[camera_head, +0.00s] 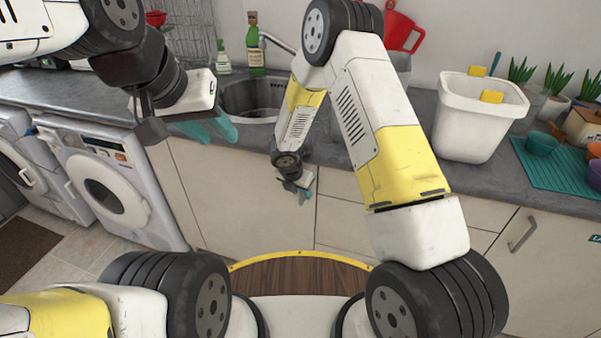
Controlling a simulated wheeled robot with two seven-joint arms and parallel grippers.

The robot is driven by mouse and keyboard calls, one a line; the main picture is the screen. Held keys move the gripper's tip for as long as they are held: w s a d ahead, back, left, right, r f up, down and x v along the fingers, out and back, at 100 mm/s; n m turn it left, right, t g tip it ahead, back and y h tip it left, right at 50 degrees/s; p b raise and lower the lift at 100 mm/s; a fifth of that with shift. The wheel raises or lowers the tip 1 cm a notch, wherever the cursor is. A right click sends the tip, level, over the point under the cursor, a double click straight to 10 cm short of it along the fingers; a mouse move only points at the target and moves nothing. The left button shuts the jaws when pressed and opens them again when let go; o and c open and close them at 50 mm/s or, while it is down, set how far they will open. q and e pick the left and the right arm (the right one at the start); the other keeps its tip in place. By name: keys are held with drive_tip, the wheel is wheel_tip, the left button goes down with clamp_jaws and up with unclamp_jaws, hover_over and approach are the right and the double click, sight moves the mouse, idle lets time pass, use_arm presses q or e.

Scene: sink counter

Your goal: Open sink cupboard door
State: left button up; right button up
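The pale cupboard front (235,205) below the sink (252,98) looks closed, flush with the panels beside it. No handle on it can be made out. My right gripper (297,188) is low in front of the cupboard fronts, close to a vertical seam right of the sink panel. Its fingers are small and dark, so I cannot tell whether it is open or touching the front. My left gripper (165,127) hangs over the counter's front edge, left of the sink. Its fingers are partly hidden, and its opening is unclear.
A teal item (215,127) shows beside my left gripper at the counter edge. A white washing machine (105,190) stands left. A white bin (470,135) and teal mat (545,172) are on the counter. A handled cupboard door (550,265) is right.

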clamp_jaws()
idle(1.4)
